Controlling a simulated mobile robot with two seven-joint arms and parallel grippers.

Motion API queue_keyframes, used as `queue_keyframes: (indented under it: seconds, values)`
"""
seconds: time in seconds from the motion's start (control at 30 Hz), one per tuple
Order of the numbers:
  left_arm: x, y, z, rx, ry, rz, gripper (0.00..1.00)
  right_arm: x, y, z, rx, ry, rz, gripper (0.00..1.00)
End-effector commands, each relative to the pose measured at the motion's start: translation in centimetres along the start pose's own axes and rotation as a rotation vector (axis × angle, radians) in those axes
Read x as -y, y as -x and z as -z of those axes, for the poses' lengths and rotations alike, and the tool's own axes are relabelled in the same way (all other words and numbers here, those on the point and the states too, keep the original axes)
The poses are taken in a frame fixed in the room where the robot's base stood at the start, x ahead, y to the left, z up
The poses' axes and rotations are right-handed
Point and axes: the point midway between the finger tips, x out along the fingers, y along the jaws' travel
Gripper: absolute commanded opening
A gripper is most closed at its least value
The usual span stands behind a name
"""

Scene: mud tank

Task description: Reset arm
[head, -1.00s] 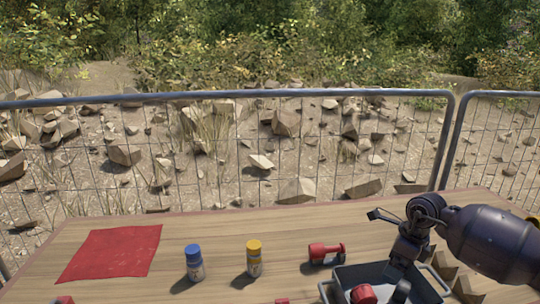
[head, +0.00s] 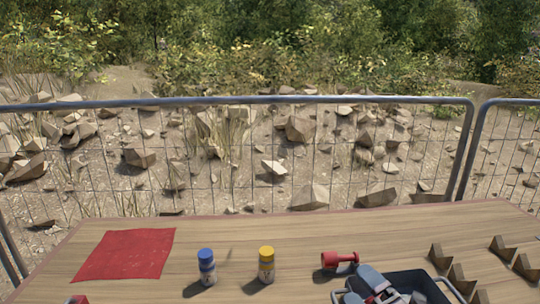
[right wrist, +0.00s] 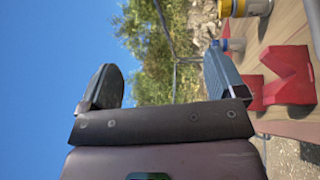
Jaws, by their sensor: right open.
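My right gripper (head: 364,287) is low in the head view, at the left part of the dark tray (head: 432,293). In the right wrist view the gripper (right wrist: 162,88) has its two fingers wide apart with nothing between them, only sky and bushes behind. My left gripper is in neither view.
Several notched brown blocks (head: 458,278) stand at right. A wire fence (head: 240,103) runs behind.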

Motion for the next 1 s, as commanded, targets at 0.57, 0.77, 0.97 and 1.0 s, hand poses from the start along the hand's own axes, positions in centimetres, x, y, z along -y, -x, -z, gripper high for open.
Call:
queue_keyframes:
  seconds: [0.57,0.77,0.97,1.0]
  values:
    - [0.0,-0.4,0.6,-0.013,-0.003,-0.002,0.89,7.9,18.9,-3.3,1.045,-0.934,0.345,0.89]
    - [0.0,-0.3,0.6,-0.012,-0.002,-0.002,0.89,9.5,24.9,-0.6,1.278,-1.140,0.503,0.89]
    - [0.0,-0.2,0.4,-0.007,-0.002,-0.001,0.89,9.9,28.6,1.7,1.413,-1.260,0.614,0.89]
    - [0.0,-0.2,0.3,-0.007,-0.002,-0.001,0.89,10.0,29.2,2.1,1.434,-1.278,0.633,0.89]
